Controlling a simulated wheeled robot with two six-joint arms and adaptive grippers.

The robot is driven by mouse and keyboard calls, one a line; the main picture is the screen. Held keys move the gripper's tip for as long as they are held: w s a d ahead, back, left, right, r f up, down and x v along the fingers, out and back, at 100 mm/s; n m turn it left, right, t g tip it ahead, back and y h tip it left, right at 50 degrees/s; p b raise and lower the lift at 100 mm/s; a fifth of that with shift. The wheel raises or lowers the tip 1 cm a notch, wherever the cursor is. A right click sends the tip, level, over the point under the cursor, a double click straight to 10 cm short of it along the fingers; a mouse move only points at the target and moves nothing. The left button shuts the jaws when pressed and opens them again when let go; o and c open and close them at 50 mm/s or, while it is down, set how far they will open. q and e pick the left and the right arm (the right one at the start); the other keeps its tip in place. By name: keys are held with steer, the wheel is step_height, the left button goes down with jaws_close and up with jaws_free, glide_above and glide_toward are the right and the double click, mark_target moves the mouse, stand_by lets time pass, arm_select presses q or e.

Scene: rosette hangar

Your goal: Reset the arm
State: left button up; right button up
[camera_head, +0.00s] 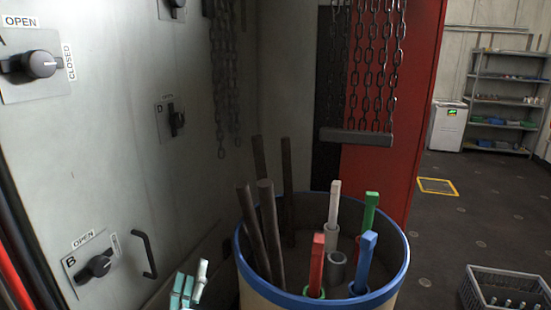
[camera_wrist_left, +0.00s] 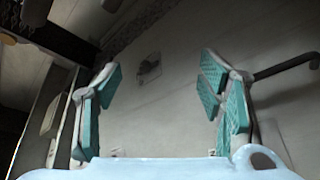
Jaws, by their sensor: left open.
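My left gripper (camera_head: 188,284) shows at the bottom edge of the head view, left of the barrel and below the black handle. Only its teal-padded fingers show there. In the left wrist view the two fingers (camera_wrist_left: 160,90) stand wide apart with nothing between them. A pale wall panel lies beyond them, with a small dark fitting (camera_wrist_left: 149,67) seen between the fingers. My right gripper is in neither view.
A blue-rimmed barrel (camera_head: 239,255) holds dark rods and coloured bars. The panel wall has rotary switches (camera_head: 98,265) and a black handle (camera_head: 146,254). Chains (camera_head: 374,70) hang behind the barrel. A grey crate (camera_head: 480,272) stands at the right; floor before the shelves (camera_head: 506,100) is open.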

arm_select(q)
steer(key=s+d+f+m+g+h, duration=0.3)
steer(key=s+f+m+g+h, duration=0.2)
steer(key=s+f+m+g, duration=0.8)
steer(key=s+a+f+n+g+y, duration=0.15)
steer(key=s+a+f, duration=0.25)
steer(key=s, duration=0.6)
steer(key=s+a+f+m+g+y, duration=0.1)
steer(key=s+a+f+g+y, duration=0.25)
steer(key=s, duration=0.75)
step_height(320, 180, down, 20)
steer(key=a, duration=0.2)
steer(key=s+f+n+g, duration=0.1)
steer(key=s+f, duration=1.2)
steer(key=s, duration=0.2)
steer(key=shift+a+g+h, duration=0.25)
steer(key=shift+g+h, duration=0.05)
steer(key=shift+g, duration=0.1)
